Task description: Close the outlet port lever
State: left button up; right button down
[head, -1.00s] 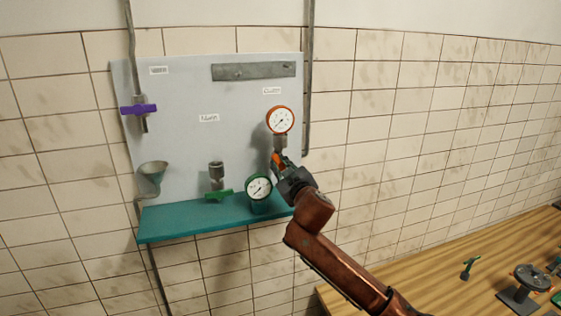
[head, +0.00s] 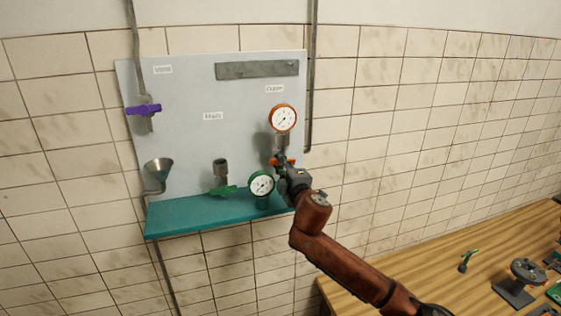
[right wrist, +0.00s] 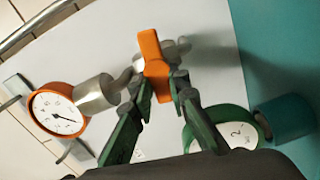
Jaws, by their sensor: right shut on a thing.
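The outlet port lever is the orange handle (head: 289,162) under the orange-rimmed gauge (head: 283,118), below the label that seems to read Outlet (head: 275,89). It lies roughly level across the pipe in the head view. The right wrist view shows the orange lever (right wrist: 151,55) close up, with its lower end between my fingertips. My right gripper (head: 281,159) is at the lever and shut on it; the dark green fingers (right wrist: 156,82) sit on either side. The fingers partly hide the lever and valve body in the head view. My left gripper is not in view.
A green-rimmed gauge (head: 261,184) stands close to the left of my gripper, above the teal shelf (head: 215,217). A wooden table (head: 420,262) with parts stands at right.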

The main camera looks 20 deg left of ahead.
jog(key=shift+f+n, duration=0.15)
jog(key=shift+n, duration=0.65)
jog(key=shift+f, duration=0.1)
jog(key=c, duration=1.8)
grip_release()
jog(key=shift+c, duration=0.2)
jog(key=shift+s, duration=0.1)
jog(key=v, duration=1.2)
